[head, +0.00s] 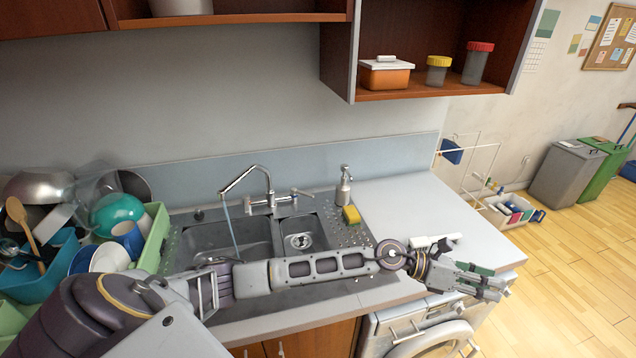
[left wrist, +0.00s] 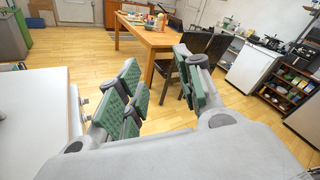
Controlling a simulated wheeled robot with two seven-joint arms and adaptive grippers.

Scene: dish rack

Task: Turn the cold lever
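The sink faucet (head: 246,180) is a chrome tap behind the basins, with a thin stream of water (head: 231,228) falling from its spout. A lever (head: 299,192) sticks out on the right of its body; I cannot tell from any marking whether it is the cold one. My left arm reaches across the front of the sink. My left gripper (head: 485,282) is to the right of the sink, past the counter's front edge and well away from the faucet. In the left wrist view its fingers (left wrist: 160,85) are apart and empty. My right gripper is not visible.
A crowded dish rack (head: 154,238) stands left of the sink (head: 214,239). A soap dispenser (head: 344,186) and yellow sponge (head: 351,214) are right of the faucet. The counter (head: 440,205) on the right is mostly clear. A washing machine (head: 384,335) is below it.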

